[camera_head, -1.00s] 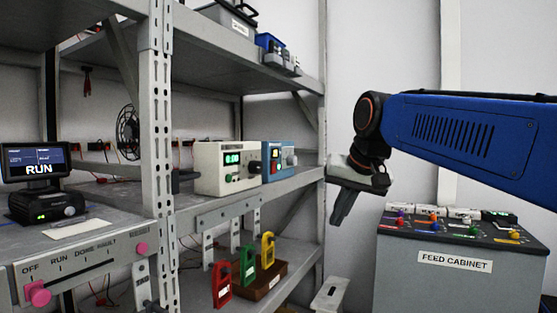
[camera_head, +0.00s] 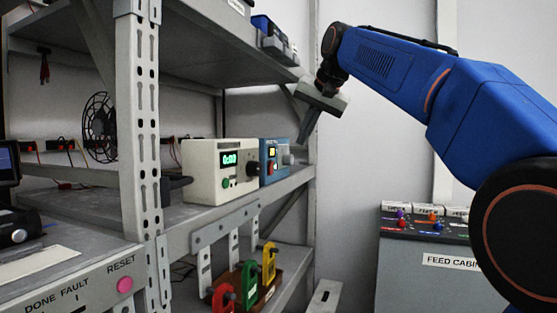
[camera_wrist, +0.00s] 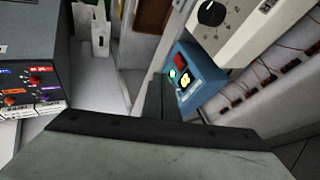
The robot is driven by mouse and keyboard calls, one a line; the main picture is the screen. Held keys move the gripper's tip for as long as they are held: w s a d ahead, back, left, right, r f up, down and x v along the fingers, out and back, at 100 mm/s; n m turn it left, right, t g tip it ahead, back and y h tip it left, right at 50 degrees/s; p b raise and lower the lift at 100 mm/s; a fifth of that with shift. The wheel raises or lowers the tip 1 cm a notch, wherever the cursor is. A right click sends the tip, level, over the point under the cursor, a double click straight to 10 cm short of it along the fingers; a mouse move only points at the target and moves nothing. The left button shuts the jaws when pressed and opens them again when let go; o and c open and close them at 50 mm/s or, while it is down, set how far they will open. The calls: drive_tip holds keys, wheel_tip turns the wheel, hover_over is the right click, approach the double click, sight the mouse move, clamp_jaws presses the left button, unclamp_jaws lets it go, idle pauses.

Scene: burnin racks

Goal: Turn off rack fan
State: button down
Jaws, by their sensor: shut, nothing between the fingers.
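A round black fan with a wire guard (camera_head: 98,127) stands at the back of the rack's middle shelf, left of centre in the head view. A blue control box (camera_head: 273,160) stands at the right end of that shelf, with a lit yellow button and a red one. In the wrist view, the blue box (camera_wrist: 193,75) also shows a green light. A beige box (camera_head: 205,172) with a green display and a dark knob stands beside it. My gripper (camera_head: 304,140) is shut and empty, pointing down near the blue box, apparently apart from it.
The rack's perforated upright (camera_head: 138,150) stands at the left front. Red, green (camera_head: 249,282) and yellow padlock-like tags stand low on a brown block. The feed cabinet (camera_head: 415,285) is at the right. The shelf above (camera_head: 190,50) overhangs the boxes.

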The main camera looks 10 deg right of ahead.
approach(272, 168)
drive_tip(key=shift+d+x, duration=0.25)
drive_tip(key=shift+x, duration=1.15)
drive_tip(key=shift+d+x, duration=0.2)
drive_tip(key=shift+x, duration=1.2)
drive_tip(key=shift+f, duration=0.1)
drive_tip(key=shift+w+a, duration=0.15)
